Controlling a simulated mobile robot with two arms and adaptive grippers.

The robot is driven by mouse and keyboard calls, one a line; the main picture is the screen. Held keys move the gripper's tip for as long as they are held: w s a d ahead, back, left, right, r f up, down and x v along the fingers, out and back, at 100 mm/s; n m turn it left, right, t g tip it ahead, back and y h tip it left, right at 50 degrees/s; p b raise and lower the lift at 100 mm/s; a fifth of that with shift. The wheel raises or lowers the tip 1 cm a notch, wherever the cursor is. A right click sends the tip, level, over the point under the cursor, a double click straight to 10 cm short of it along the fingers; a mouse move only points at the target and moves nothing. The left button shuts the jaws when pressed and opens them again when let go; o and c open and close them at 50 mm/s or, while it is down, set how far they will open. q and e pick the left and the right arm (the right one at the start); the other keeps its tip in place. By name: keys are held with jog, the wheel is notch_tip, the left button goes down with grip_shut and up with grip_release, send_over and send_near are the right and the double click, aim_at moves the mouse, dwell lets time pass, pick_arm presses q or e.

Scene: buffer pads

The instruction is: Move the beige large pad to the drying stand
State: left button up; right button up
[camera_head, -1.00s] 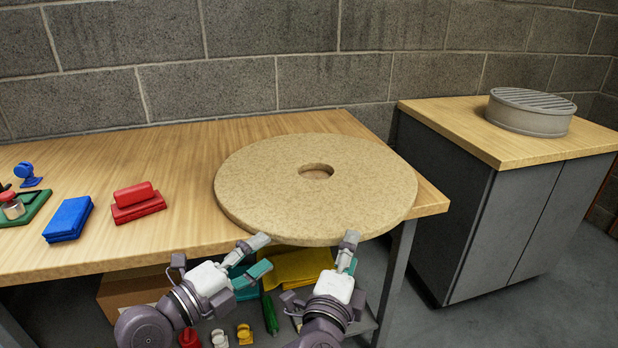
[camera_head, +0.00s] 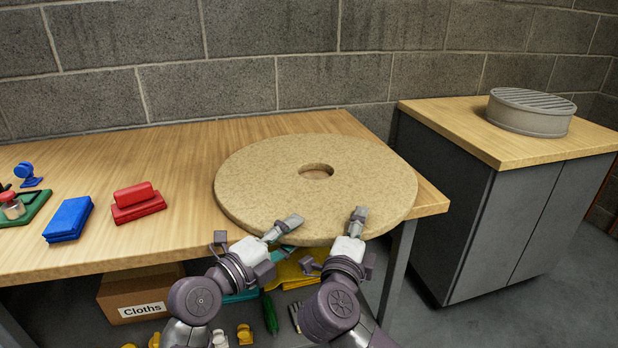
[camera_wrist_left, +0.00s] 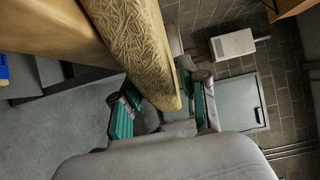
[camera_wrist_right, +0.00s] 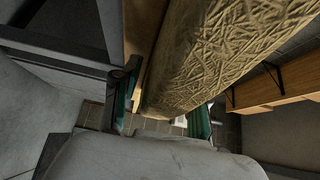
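The beige large pad (camera_head: 260,175) is a thick round disc with a centre hole. It lies flat on the wooden table, its front edge overhanging the table's front. My left gripper (camera_head: 288,232) is at the pad's front edge, one finger over the top. In the left wrist view the pad's rim (camera_wrist_left: 140,50) sits between its two parted fingers. My right gripper (camera_head: 354,226) is at the front edge further right. In the right wrist view the rim (camera_wrist_right: 205,60) is between its spread fingers. The lower fingers are mostly hidden in the head view. The drying stand (camera_head: 528,112) is a grey round slatted drum.
The stand is on a wood-topped grey cabinet (camera_head: 490,220), with a gap between it and the table (camera_head: 160,240). Red pads (camera_head: 138,205), blue pads (camera_head: 68,218) and a green tray (camera_head: 22,210) sit at left. A Cloths box (camera_head: 140,292) is below.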

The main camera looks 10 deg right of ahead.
pick_arm(q)
grip_shut()
pick_arm(e)
grip_shut()
